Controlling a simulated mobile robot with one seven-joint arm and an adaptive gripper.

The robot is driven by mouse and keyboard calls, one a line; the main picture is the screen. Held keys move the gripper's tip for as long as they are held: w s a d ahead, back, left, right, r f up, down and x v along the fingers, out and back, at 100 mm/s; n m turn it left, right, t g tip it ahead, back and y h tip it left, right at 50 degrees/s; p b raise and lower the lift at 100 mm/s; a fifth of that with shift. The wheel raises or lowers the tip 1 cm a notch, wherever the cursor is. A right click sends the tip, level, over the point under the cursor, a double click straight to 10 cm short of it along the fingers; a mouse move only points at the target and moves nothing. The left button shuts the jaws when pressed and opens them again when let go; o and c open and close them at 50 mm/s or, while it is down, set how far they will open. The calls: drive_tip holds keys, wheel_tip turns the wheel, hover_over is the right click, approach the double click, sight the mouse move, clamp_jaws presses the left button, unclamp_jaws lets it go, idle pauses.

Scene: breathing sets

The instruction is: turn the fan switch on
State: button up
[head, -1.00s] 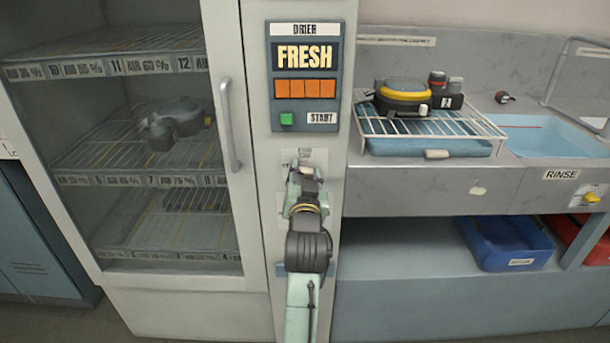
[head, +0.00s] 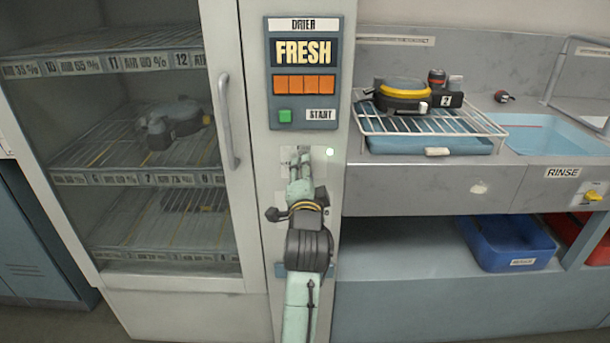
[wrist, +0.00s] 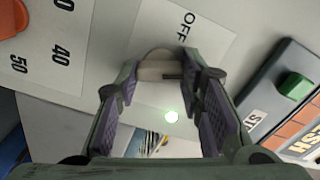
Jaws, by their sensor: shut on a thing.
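The fan switch (wrist: 160,67) is a small, pale, rounded lever between my fingertips in the wrist view. A white plate reading OFF (wrist: 183,25) lies beside it; any ON marking is hidden. My gripper (wrist: 162,78) is shut on the switch. In the head view my gripper (head: 301,160) is at the drier's front column, below the control panel, and hides the switch.
The drier panel (head: 305,72) with FRESH display and green START button (head: 284,115) is just above. A temperature dial (wrist: 48,45) is beside the switch. The glass door's handle (head: 229,122) stands out at left. A sink counter with a wire rack (head: 450,126) is at right.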

drive_tip(key=shift+m+b, duration=0.5)
drive_tip(key=shift+m, duration=1.7)
drive_tip(key=o, duration=1.2)
drive_tip(key=shift+c, duration=0.2)
drive_tip(key=s, duration=0.7)
drive_tip(key=shift+s, duration=0.25)
